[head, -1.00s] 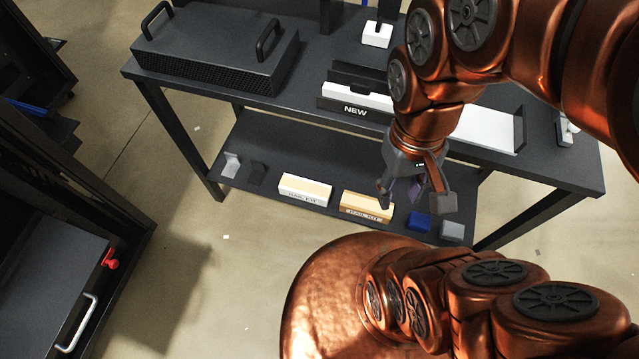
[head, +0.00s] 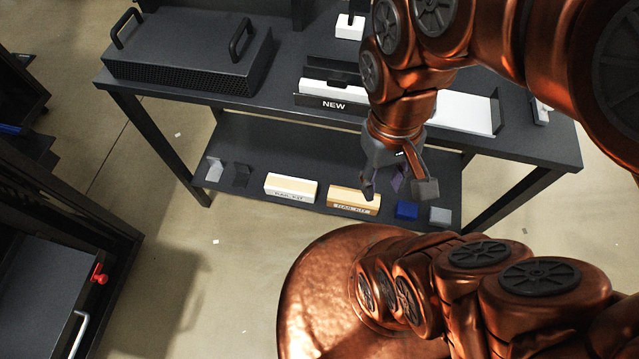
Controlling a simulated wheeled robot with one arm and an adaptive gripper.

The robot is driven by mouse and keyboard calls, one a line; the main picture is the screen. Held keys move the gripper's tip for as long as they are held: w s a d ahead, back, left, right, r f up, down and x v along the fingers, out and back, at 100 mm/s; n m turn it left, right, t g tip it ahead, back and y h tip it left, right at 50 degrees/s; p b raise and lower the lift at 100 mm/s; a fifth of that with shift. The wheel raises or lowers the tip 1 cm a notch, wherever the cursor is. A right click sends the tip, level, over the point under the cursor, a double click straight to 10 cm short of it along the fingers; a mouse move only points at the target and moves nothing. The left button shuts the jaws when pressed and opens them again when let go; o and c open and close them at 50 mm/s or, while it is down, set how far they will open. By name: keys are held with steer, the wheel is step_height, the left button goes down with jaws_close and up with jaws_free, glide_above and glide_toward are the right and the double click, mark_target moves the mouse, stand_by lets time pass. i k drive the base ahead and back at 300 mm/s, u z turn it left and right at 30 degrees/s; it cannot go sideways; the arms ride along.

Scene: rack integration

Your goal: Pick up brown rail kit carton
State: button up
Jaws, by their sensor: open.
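The brown rail kit carton (head: 352,202) lies on the lower shelf (head: 300,150) of the dark table, with its label facing the front edge. A paler, white-fronted rail kit carton (head: 291,188) lies to its left. My gripper (head: 396,190) is open and empty. In the picture it shows just above and right of the brown carton, its left finger by the carton's upper right end. Its height above the shelf is hard to tell.
A blue block (head: 406,210) and a grey block (head: 440,216) sit right of the brown carton. Grey and black brackets (head: 215,169) stand at the shelf's left. The tabletop above holds a black chassis (head: 188,55) and a box marked NEW (head: 335,104). A rack (head: 60,240) stands at left.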

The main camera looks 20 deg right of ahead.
mark_target(338, 198)
steer(key=z, duration=1.25)
steer(key=k, duration=1.05)
steer(key=u, duration=1)
